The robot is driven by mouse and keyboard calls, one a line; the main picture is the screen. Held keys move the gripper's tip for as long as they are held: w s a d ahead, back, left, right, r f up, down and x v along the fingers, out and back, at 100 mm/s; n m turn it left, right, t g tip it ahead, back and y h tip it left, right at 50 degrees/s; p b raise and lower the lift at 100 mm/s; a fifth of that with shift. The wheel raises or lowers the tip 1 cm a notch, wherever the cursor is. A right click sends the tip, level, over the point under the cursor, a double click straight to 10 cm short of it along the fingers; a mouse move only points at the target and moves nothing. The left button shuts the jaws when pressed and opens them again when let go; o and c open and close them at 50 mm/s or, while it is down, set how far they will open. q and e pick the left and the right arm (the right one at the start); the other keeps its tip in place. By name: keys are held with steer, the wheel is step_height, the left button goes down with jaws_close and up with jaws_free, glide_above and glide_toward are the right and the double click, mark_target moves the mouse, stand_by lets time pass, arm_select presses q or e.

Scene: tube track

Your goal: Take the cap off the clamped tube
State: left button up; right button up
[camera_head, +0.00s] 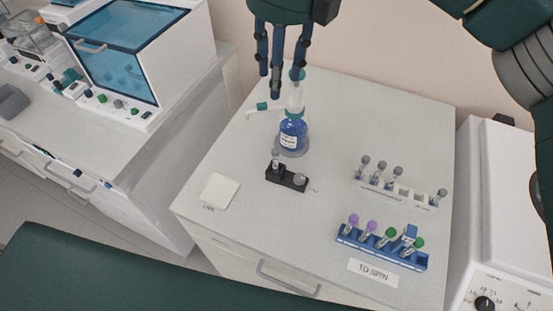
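My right gripper (279,76) hangs at the top of the view, above and behind the clamp, apart from the tube. Its dark fingers are spread and nothing shows between them except the wall and part of a bottle top behind. My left gripper is not in view.
A blue dispenser bottle (292,135) with a spout stands just behind the clamp, overlapping the fingertips in the picture. A white pad (218,190) lies left. At right are a white rack (407,191) of grey-capped tubes and a blue rack (354,238) with purple- and green-capped tubes.

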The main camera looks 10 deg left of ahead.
steer(key=b, duration=1)
glide_toward(276, 151)
steer(key=f+p, duration=0.1)
steer(key=f, duration=0.1)
steer(key=f+p, duration=0.1)
steer(key=f, duration=0.2)
steer(key=w+f, duration=0.1)
steer(key=f, duration=0.2)
steer(key=shift+a+p, duration=0.4)
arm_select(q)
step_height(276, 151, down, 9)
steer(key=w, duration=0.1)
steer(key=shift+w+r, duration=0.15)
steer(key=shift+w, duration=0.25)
arm_select(e)
steer(key=c, duration=0.8)
